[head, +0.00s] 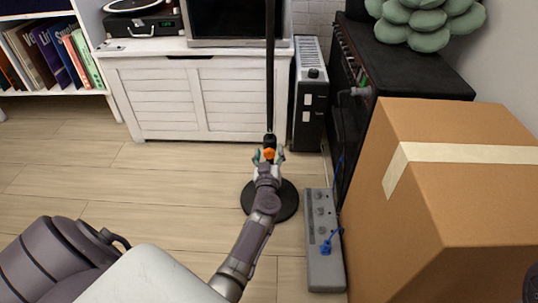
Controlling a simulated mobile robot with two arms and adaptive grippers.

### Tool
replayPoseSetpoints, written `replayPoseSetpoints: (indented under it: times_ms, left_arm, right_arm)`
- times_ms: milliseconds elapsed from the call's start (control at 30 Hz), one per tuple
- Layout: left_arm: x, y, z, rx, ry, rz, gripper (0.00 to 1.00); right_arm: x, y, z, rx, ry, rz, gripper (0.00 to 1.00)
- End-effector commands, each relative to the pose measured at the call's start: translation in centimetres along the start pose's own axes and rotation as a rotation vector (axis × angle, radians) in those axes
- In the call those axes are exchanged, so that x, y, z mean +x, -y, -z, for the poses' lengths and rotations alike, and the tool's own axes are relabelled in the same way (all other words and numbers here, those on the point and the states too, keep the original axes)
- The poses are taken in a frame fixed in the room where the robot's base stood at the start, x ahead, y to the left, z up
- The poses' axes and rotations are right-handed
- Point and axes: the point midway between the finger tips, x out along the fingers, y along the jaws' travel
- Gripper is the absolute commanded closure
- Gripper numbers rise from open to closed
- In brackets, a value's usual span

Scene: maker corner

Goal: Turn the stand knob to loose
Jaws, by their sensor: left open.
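A floor stand has a thin black pole (270,80) rising from a round black base (287,207) on the wooden floor. An orange knob (269,153) sits low on the pole, at a dark collar. My left gripper (268,156) is at the knob, with its fingers apart, one on each side of it. I cannot tell whether the fingers touch the knob. The gripper and wrist hide part of the pole and base. The knob's loose or tight marking is too small to read.
A grey power strip (323,265) with a blue plug lies right of the base. A large cardboard box (475,205) fills the right side. A white cabinet (180,97) and a dark heater (309,100) stand behind. Floor to the left is clear.

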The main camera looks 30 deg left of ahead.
Motion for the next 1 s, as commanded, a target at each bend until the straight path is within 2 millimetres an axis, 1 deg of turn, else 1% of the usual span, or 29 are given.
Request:
replayPoseSetpoints:
  times_ms: [100,133,367,400,467,500,767,1000]
  left_arm:
    - [-0.01,0.00,0.02,0.000,0.000,0.000,0.36]
    - [-0.01,0.00,0.02,0.000,0.000,0.000,0.39]
    - [-0.03,0.00,0.01,0.000,0.000,0.000,0.78]
    - [-0.03,0.00,0.01,0.000,0.000,0.000,0.84]
    - [-0.03,0.00,0.01,0.000,0.000,0.000,0.94]
    - [-0.03,0.00,0.01,0.000,0.000,0.000,0.97]
    - [-0.04,0.00,0.05,-0.032,0.000,0.000,0.97]
    - [-0.05,0.02,0.08,-0.159,0.002,-0.001,0.97]
  right_arm:
    - [0.03,0.00,0.00,0.000,0.000,0.000,0.60]
    - [0.03,0.00,0.01,0.000,0.000,0.000,0.60]
    - [0.03,0.01,0.03,0.000,-0.001,0.000,0.60]
    - [0.03,0.01,0.03,0.000,-0.001,0.000,0.60]
    - [0.03,0.01,0.03,0.000,-0.001,0.000,0.60]
    - [0.03,0.01,0.04,0.000,-0.001,0.000,0.60]
    - [0.19,-0.01,0.03,0.001,-0.002,0.000,0.60]
    - [0.04,-0.15,-0.29,0.003,0.015,-0.008,0.60]
